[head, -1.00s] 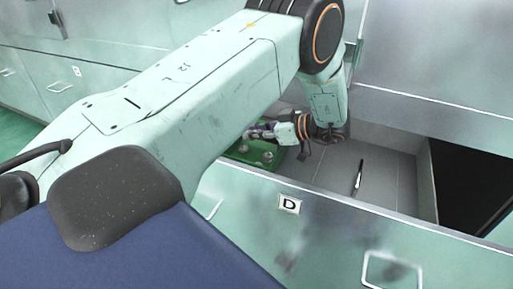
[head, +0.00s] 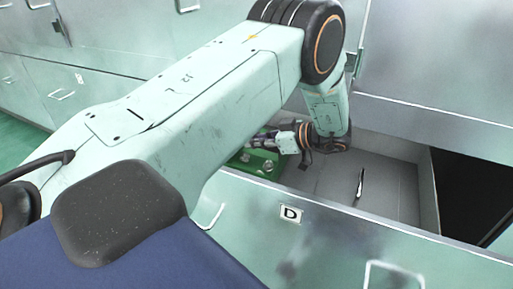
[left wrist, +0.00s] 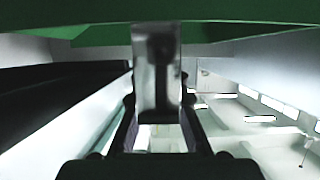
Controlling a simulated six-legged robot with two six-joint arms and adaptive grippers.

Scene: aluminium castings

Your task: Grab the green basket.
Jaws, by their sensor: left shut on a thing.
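The green basket (head: 270,157) sits at the left end of the open drawer marked D, partly hidden behind my left arm. It holds round metal pieces. My left gripper (head: 262,141) reaches down to the basket and is shut on it; the exact contact is hard to see in the head view. In the left wrist view, a green part of the basket (left wrist: 100,35) spans the top of the picture, and my gripper (left wrist: 157,45) meets it there. My right gripper is in neither view.
Cabinet fronts (head: 430,60) stand close behind, and a dark opening (head: 470,195) lies at right.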

